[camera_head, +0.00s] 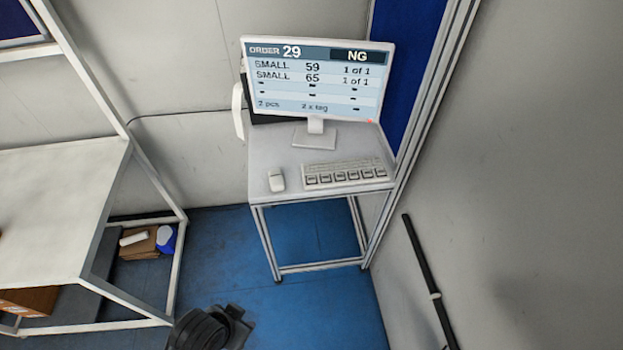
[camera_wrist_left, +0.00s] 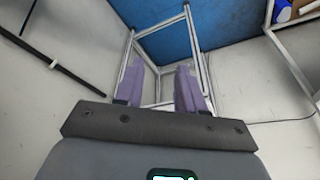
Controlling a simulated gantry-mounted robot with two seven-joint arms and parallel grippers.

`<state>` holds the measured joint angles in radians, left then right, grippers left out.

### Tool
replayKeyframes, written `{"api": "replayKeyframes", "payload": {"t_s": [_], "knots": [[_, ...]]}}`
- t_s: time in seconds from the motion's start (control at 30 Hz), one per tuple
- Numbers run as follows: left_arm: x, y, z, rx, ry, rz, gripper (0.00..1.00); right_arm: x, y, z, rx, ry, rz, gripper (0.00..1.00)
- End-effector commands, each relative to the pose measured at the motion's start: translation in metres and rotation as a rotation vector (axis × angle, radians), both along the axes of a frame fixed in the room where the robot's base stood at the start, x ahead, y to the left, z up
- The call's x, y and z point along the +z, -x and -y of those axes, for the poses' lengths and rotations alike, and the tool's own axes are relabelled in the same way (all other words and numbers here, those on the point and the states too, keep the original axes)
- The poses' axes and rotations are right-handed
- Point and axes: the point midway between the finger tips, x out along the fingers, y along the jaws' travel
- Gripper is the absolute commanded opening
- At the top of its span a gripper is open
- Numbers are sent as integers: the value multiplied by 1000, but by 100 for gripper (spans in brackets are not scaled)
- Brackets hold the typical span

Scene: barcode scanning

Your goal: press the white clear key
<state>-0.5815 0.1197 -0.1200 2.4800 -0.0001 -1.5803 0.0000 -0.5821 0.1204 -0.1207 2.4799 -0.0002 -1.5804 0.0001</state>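A pale keyboard (camera_head: 347,173) lies on a small grey table (camera_head: 262,155) in the head view. Its front edge has a row of several larger labelled keys. The labels are too small to read, so I cannot tell which one is the white clear key. My left gripper (camera_wrist_left: 160,86) shows in the left wrist view with its two purple fingers apart and nothing between them. Behind the fingers is the table's metal frame (camera_wrist_left: 163,27); the keyboard is not visible in that view. My right gripper is in neither view.
A monitor (camera_head: 318,80) showing "ORDER 29" and "NG" stands behind the keyboard. A white mouse (camera_head: 276,180) lies left of it. A larger white table (camera_head: 50,205) is at the left. A dark rod (camera_head: 428,275) is by the right wall. Blue floor (camera_head: 320,315) is open in front.

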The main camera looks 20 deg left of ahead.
Motion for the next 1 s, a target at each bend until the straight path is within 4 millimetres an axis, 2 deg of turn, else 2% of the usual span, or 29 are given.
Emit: {"api": "replayKeyframes", "payload": {"t_s": [0.03, 0.23, 1.0], "knots": [[0, 0, 0, 0, 0, 1, 30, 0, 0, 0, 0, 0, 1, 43], [0, -1, 0, 0, 0, 1, 0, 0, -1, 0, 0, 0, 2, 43], [0, -1, 0, 0, 0, 2, 0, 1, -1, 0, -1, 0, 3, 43]]}}
